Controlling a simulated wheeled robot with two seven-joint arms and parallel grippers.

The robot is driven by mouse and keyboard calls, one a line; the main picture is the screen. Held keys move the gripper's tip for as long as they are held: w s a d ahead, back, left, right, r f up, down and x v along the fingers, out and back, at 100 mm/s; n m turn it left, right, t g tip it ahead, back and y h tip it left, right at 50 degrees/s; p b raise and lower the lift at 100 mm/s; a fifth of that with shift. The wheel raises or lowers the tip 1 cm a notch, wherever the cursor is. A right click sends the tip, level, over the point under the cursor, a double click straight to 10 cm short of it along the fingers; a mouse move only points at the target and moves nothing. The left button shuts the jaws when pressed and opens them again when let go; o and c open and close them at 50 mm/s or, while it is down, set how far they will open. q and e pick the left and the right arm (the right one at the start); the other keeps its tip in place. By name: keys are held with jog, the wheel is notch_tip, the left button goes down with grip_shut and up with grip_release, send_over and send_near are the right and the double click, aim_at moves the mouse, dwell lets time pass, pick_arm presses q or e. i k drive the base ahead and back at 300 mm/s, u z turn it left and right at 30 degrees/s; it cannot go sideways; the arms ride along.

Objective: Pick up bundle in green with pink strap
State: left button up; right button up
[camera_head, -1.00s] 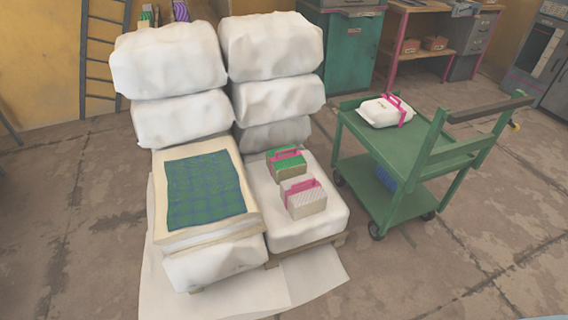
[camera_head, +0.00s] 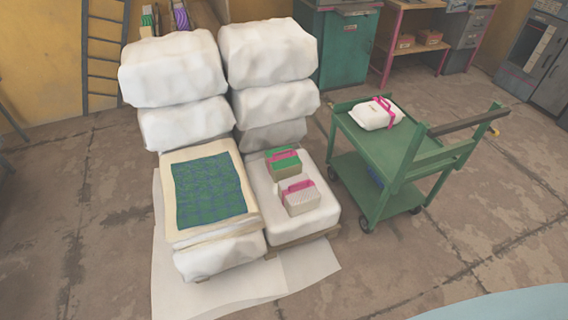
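The green bundle with a pink strap (camera_head: 283,163) sits on the right-hand low white wrapped bale (camera_head: 262,222), toward its back. A pale striped bundle with a pink strap (camera_head: 299,198) stands just in front of it on the same bale. A white bundle with a pink strap (camera_head: 376,114) lies on the top shelf of the green cart (camera_head: 412,150). Neither of my grippers is in view.
Tall stacks of white bales (camera_head: 268,55) rise behind the bundles. A blue-green checked cloth (camera_head: 208,188) lies on the left low bale. The cart stands close on the right. Open floor (camera_head: 470,240) lies in front of the cart. A pale blue rounded surface (camera_head: 510,305) shows at bottom right.

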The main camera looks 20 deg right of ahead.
aim_at(283, 162)
jog(key=u, duration=0.1)
jog(key=k, duration=0.4)
jog(key=z, duration=1.55)
jog(key=i, duration=1.85)
jog(key=u, duration=1.2)
jog(key=i, duration=0.35)
jog(key=u, duration=0.25)
